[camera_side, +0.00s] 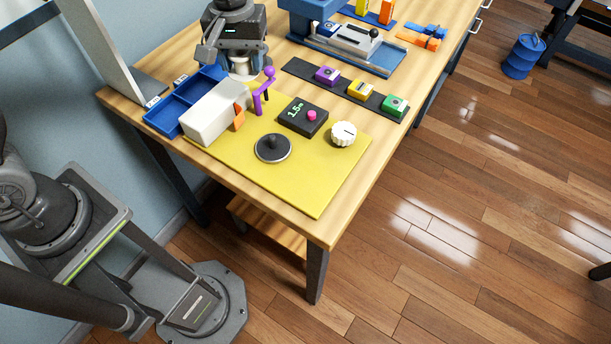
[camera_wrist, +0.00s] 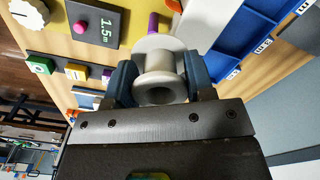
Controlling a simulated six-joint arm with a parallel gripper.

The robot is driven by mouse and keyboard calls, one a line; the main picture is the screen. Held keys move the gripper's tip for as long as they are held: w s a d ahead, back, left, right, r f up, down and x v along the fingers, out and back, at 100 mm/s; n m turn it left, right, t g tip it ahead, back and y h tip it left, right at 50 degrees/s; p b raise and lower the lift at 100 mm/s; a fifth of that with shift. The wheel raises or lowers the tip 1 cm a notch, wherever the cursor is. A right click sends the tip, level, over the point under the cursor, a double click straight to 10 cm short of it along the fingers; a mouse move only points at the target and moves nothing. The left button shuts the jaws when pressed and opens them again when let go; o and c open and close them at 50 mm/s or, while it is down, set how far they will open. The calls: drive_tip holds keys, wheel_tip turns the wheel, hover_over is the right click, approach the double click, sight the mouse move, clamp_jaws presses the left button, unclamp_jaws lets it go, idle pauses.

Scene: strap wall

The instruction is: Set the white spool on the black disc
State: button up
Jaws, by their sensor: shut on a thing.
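The white spool (camera_wrist: 160,62) is held between the blue-grey fingers of my gripper (camera_wrist: 161,80) in the wrist view. In the side view my gripper (camera_side: 243,66) is at the back of the yellow mat, near the blue tray, and only a little of the spool shows under the arm. The black disc (camera_side: 272,150), with a short dark post at its middle, lies on the front part of the mat. The gripper is behind the disc and apart from it. The disc is not seen in the wrist view.
A white knob (camera_side: 343,134) is right of the disc. The yellow mat (camera_side: 310,188) is clear in front.

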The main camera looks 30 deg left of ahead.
drive_tip(key=s+d+f+n, duration=0.1)
drive_tip(key=s+d+n, duration=0.5)
drive_tip(key=d+n, duration=0.2)
drive_tip(key=shift+d+f+n, duration=0.15)
drive_tip(key=shift+n, duration=0.25)
hover_over(306, 189)
wheel_tip(306, 189, down, 7)
drive_tip(key=shift+f, duration=1.8)
drive_tip(key=shift+f, duration=0.1)
drive_tip(key=shift+f, duration=0.15)
drive_tip(key=o, duration=0.9)
